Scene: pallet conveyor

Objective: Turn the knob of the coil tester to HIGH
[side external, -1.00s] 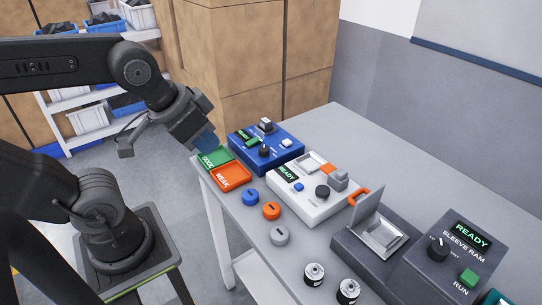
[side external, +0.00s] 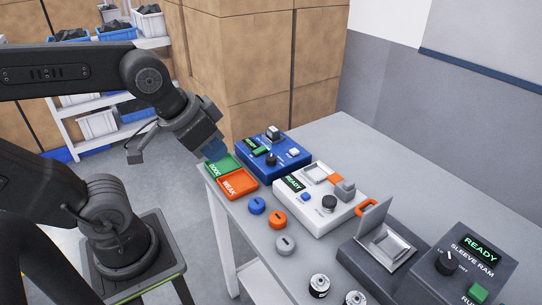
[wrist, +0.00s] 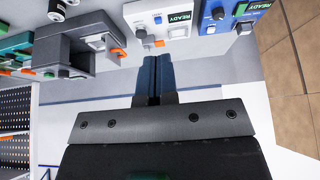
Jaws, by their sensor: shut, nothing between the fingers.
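A blue box (side external: 293,165) stands at the far end of the table, with a lit READY display, a black knob (side external: 271,159), a green part and a white button. A white box (side external: 306,219) with READY and a black knob (side external: 329,203) stands beside it. Their names are too small to read, so I cannot tell which is the coil tester, nor where either knob points. My gripper (side external: 217,151) is shut and empty, left of the blue box and above the trays. In the wrist view its fingers (wrist: 154,62) are together, apart from the boxes.
A green GOOD tray (side external: 210,172) and an orange WEAK tray (side external: 254,184) lie at the table's left edge. Blue, orange and grey discs (side external: 286,246) lie in front. A dark sleeve ram (side external: 450,278) and metal cylinders (side external: 319,286) stand nearer the camera. Cardboard boxes (side external: 265,80) stand behind.

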